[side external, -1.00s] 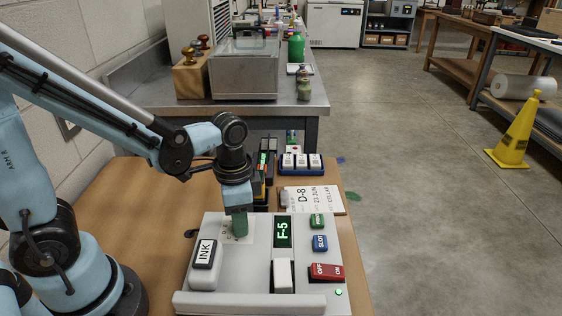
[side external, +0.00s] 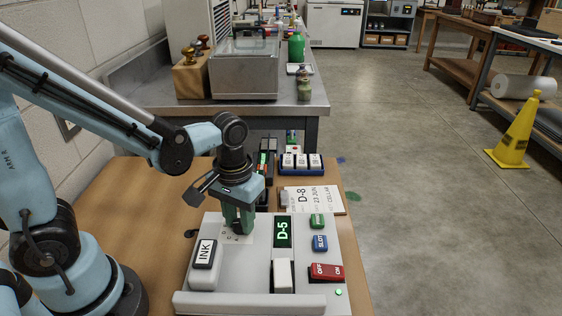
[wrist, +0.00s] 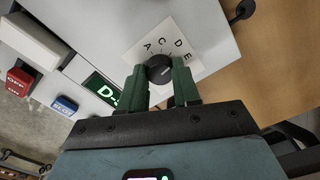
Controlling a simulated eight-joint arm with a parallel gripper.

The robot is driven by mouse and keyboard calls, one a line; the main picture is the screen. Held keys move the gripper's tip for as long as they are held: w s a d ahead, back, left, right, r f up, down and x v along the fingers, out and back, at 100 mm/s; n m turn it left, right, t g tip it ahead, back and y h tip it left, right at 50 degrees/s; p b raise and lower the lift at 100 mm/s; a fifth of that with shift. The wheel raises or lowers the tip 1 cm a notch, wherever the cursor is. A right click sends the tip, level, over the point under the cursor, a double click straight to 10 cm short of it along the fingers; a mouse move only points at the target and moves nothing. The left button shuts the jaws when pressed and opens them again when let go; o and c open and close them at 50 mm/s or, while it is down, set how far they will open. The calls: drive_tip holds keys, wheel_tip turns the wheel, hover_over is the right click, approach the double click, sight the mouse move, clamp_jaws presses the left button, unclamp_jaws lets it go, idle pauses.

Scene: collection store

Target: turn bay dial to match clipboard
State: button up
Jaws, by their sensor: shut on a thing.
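The bay dial (wrist: 159,69) is a black knob on a white card of letters (wrist: 190,38), on top of the grey machine (side external: 257,262). My gripper (side external: 238,228) reaches down onto it from above. In the wrist view the green fingers of my gripper (wrist: 160,82) are shut on the dial, one on each side. The green display (side external: 283,232) reads D-5. The clipboard (side external: 312,199) lies behind the machine and its sheet reads D-8, 23 JUN, COLLAR.
The machine also carries an INK block (side external: 204,254), a green button (side external: 317,221), a blue SLOT button (side external: 320,242) and a red OFF/ON switch (side external: 327,272). A blue tray of white blocks (side external: 301,163) stands behind the clipboard. Bare tabletop (side external: 130,205) lies left of the machine.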

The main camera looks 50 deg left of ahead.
drive_tip(key=shift+n, duration=0.6)
drive_tip(key=o, duration=1.1)
drive_tip(key=shift+c, duration=0.2)
drive_tip(key=shift+r, duration=0.1)
wheel_tip(320, 180, up, 12)
idle(0.3)
